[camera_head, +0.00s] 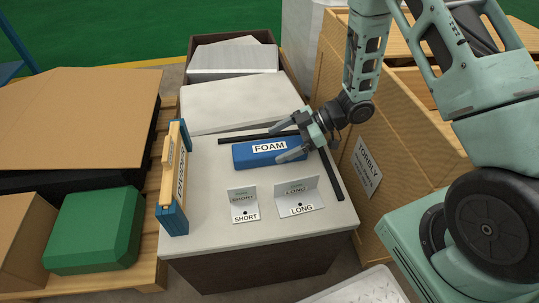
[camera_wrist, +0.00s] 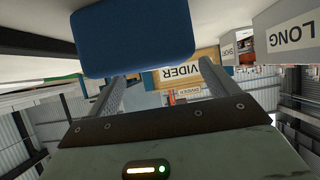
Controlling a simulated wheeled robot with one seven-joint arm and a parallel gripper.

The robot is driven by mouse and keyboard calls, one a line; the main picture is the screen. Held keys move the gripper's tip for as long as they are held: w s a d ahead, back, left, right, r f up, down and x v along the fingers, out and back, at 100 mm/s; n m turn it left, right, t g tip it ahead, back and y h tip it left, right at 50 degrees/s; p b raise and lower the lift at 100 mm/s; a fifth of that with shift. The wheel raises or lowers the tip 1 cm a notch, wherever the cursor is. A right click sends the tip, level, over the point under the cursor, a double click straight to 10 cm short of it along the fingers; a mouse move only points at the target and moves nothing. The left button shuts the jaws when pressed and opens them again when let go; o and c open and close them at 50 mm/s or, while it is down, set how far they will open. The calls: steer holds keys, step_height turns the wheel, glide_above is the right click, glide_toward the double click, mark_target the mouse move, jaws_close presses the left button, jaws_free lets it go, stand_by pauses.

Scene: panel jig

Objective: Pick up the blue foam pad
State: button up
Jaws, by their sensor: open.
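The blue foam pad (camera_head: 246,158) is a long block labelled FOAM, lying on the light table top (camera_head: 190,160). It fills the upper left of the wrist view (camera_wrist: 135,40). My gripper (camera_head: 276,145) is open at the pad's right end in the head view. One finger shows at the pad's far side, and the other overlaps its front right face. The wrist view shows both fingers of my gripper (camera_wrist: 160,78) apart, with the pad beyond and over their tips. I cannot tell whether the fingers touch the pad.
A blue and tan divider (camera_head: 173,180) stands at the table's left edge. Metal brackets labelled SHORT (camera_head: 244,204) and LONG (camera_head: 298,195) stand in front of the pad. Dark strips (camera_head: 330,175) edge the table's back and right. A wooden crate (camera_head: 400,130) stands close right.

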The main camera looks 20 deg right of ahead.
steer(key=shift+x, duration=1.15)
steer(key=c, duration=1.1)
steer(key=shift+r, duration=0.1)
